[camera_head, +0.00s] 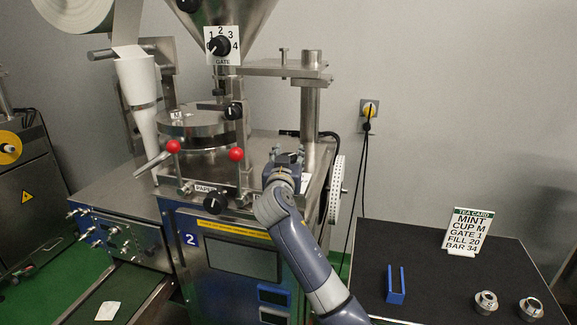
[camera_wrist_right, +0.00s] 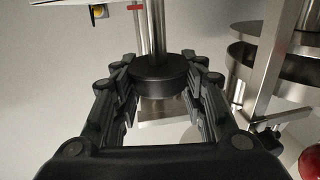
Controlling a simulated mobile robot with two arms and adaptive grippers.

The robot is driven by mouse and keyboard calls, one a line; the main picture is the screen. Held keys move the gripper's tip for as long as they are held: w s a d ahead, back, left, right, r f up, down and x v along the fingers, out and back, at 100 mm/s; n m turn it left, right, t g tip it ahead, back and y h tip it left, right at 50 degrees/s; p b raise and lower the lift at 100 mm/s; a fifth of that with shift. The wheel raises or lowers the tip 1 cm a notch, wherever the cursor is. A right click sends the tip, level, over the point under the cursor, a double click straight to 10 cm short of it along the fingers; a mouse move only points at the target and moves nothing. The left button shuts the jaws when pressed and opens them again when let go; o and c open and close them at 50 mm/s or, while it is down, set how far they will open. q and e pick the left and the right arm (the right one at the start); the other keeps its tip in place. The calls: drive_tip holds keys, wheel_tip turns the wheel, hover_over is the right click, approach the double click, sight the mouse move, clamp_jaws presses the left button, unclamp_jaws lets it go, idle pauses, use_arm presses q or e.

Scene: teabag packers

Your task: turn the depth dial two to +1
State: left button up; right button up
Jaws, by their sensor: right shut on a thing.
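Machine two (camera_head: 191,239), with a blue "2" label, stands in the middle of the head view. My right gripper (camera_head: 283,160) is at the right side of its top plate. In the right wrist view, the fingers close on both sides of a round black dial (camera_wrist_right: 160,75), with a metal post rising behind it. I take this to be the depth dial. In the head view the gripper covers the dial, and no scale or pointer on it can be read. My left gripper is not in view.
The gate dial (camera_head: 221,46) is on the hopper. Red ball knobs (camera_head: 236,154) and a steel column (camera_head: 310,120) stand close to my right gripper. A dark table (camera_head: 440,290) at the right holds a tea card (camera_head: 468,230), a blue holder (camera_head: 396,285) and two metal rings.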

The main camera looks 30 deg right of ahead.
drive_tip(key=shift+m+g+h+b, duration=0.3)
drive_tip(key=shift+h+b, duration=0.05)
drive_tip(key=shift+h, duration=0.05)
drive_tip(key=o, duration=1.1)
drive_tip(key=shift+s+a, duration=0.3)
drive_tip(key=shift+a, duration=0.05)
drive_tip(key=v, duration=1.1)
